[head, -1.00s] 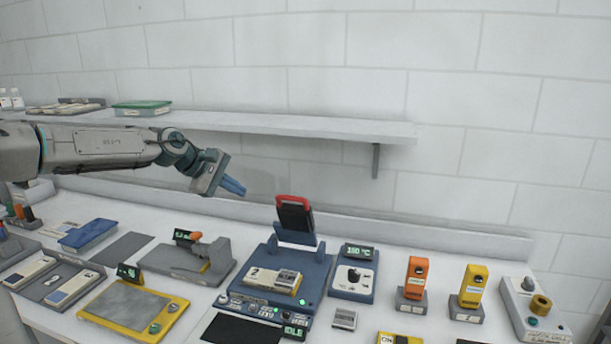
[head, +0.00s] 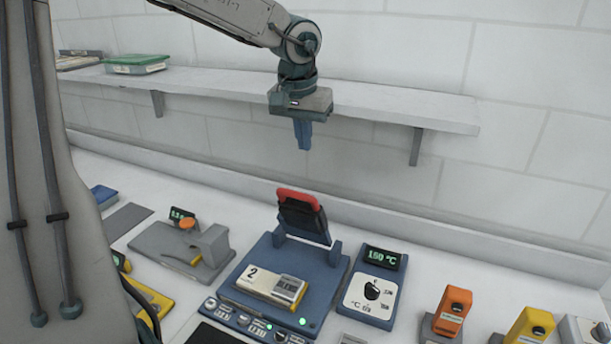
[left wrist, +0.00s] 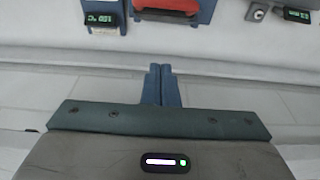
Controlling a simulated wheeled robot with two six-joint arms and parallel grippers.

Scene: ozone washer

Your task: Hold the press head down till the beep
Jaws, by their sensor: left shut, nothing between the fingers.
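The press head (head: 303,215) is a dark plate with a red top edge. It stands raised at the back of the blue press base (head: 262,262). A cream and grey block marked 2 (head: 272,287) lies on the base under it. My left gripper (head: 303,147) is shut and empty, fingers pointing down, in the air above the press head and apart from it. In the left wrist view the blue fingertips (left wrist: 161,70) are together, and the red edge of the press head (left wrist: 167,5) shows at the top. My right gripper is not in view.
A temperature unit (head: 370,292) reading 150 °C stands right of the press. A grey device with an orange knob (head: 187,245) stands left. Orange (head: 451,312) and yellow (head: 528,327) units stand at right. The wall shelf (head: 380,106) runs behind my left gripper.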

